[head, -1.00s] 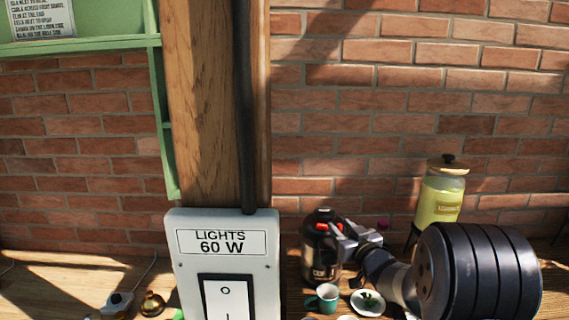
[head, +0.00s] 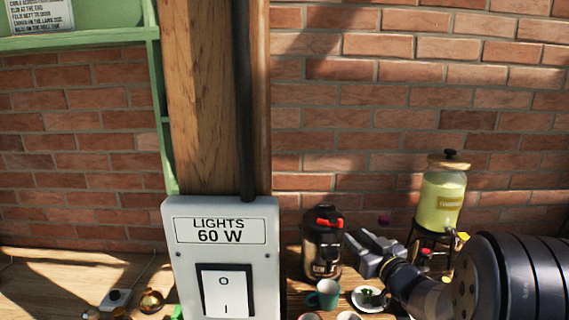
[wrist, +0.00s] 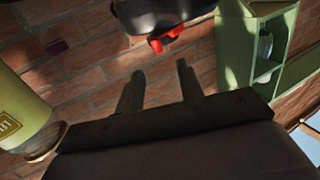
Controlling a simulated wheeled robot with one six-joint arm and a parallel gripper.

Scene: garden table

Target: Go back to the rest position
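My gripper (head: 364,241) is raised over the back of the wooden table, between a black urn (head: 322,245) with red parts and a glass drink dispenser (head: 443,195) with yellow-green liquid. In the wrist view my gripper (wrist: 157,88) has its two fingers apart, with only brick wall seen between them. It holds nothing. The dispenser (wrist: 20,112) shows at the left of the wrist view, and the urn (wrist: 160,14) at the top, apart from the fingers.
A white light switch box (head: 222,258) labelled "LIGHTS 60 W" stands close in front, below a wooden post (head: 207,100). A teal mug (head: 324,293) and a white plate (head: 368,299) with something green sit under the arm. A green shelf (head: 85,40) hangs at upper left.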

